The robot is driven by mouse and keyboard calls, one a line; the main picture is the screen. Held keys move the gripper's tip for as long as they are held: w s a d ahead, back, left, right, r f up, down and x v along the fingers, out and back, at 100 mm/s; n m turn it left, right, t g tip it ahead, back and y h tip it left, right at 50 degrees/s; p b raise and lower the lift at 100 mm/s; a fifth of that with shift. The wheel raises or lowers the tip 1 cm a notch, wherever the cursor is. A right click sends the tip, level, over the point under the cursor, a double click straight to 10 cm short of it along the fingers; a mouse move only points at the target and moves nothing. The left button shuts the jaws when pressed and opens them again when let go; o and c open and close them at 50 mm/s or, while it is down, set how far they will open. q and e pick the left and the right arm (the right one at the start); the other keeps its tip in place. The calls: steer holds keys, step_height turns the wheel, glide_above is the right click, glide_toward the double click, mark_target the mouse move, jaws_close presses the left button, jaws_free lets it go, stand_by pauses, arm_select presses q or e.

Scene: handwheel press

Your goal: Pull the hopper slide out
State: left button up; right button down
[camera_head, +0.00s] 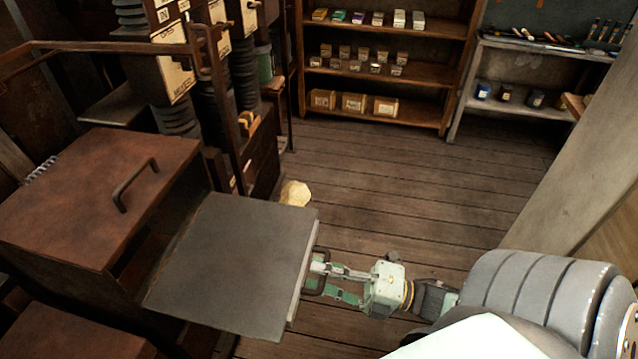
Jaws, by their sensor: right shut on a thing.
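The hopper slide (235,262) is a flat dark grey plate that sticks out to the right from the brown hopper box (95,190). A dark handle (318,257) sits on the slide's right edge. My right gripper (322,275) is shut on this handle, with its arm reaching in from the lower right. The fingers hide part of the handle. The left end of the slide goes in under the box, so its full length is hidden. My left gripper is not in view.
The press (185,75) with its labelled levers stands at the back left. A wooden shelf (385,115) with small boxes and a grey shelf (520,108) stand at the back. A pale lump (294,193) lies behind the slide. The plank floor (420,190) is clear in the middle.

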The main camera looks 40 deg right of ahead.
steer(key=shift+s+f, duration=0.1)
steer(key=shift+f, duration=0.05)
steer(key=c, duration=2.2)
jaws_free()
steer(key=shift+o, duration=0.6)
steer(key=shift+s+d, duration=0.2)
steer(key=v, duration=1.2)
